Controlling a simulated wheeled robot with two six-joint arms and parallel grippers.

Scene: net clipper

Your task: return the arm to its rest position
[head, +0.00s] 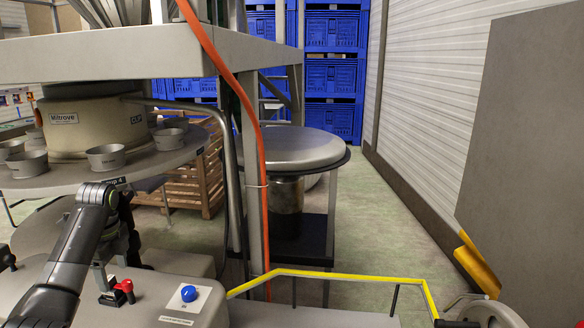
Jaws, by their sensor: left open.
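My left arm comes in from the lower left and bends at a grey elbow-like joint (97,195). My left gripper (132,248) hangs dark and partly hidden behind the arm, just below the rim of the round grey table. It is open, and I see nothing held in it. It is above and behind a red valve handle (124,287) on the beige machine housing (165,265). My right gripper is not in view.
A blue push button (189,293) sits on the housing. The round table (60,180) carries several metal cups (106,157). An orange hose (254,130) hangs beside a grey post. A yellow rail (340,276) runs along the front.

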